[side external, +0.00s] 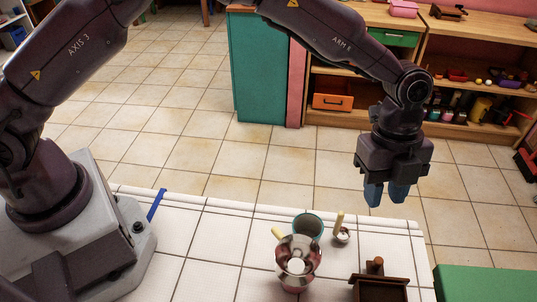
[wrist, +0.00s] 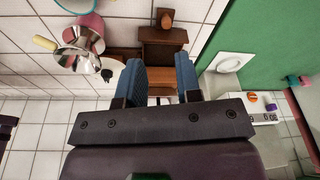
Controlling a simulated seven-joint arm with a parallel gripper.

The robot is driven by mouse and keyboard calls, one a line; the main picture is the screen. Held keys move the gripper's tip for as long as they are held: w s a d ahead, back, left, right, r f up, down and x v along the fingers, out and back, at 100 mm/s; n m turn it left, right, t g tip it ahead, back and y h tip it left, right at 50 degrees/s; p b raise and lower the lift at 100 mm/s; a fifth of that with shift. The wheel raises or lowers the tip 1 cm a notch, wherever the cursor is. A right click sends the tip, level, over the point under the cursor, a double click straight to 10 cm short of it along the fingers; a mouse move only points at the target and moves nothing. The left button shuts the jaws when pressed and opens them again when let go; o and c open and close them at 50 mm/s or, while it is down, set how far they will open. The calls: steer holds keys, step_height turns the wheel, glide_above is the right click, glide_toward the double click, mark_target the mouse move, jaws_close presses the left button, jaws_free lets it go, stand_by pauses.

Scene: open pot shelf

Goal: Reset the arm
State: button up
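My gripper (side external: 386,194) hangs above the far right part of the white tiled table, fingers pointing down. Its two blue fingers are apart with nothing between them; they also show in the wrist view (wrist: 161,82). A shiny metal pot (side external: 297,266) with a yellow handle stands on the table, left of and below my gripper in the side view. It shows at the upper left of the wrist view (wrist: 72,56). A teal-rimmed pot (side external: 308,226) stands behind it.
A small scoop with a wooden handle (side external: 340,229) and a brown wooden box with a knob (side external: 378,287) are close by on the tiled table (side external: 215,252). A green surface (side external: 485,284) lies at the right. Wooden shelves (side external: 348,85) stand behind, across open floor.

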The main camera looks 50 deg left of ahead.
steer(key=s+a+r+n+t, duration=0.1)
steer(key=s+a+r+n, duration=0.1)
steer(key=a+r+n, duration=0.3)
steer(key=s+a+r+n+t+y, duration=0.1)
steer(key=s+a+r+n+t, duration=0.15)
steer(key=a+r, duration=0.45)
steer(key=s+a+r+n, duration=0.3)
steer(key=a+r+n, duration=0.1)
steer(key=a+r, duration=0.2)
steer(key=s+a+n+t, duration=0.1)
steer(key=s+a+n, duration=0.4)
steer(key=s, duration=0.3)
steer(key=s+a+r+n+t+y, duration=0.1)
steer(key=s+a+n+t, duration=0.1)
steer(key=s+a+n, duration=0.4)
steer(key=shift+s+a+r+n, duration=0.25)
steer(key=shift+s+n, duration=0.3)
steer(key=shift+s, duration=0.35)
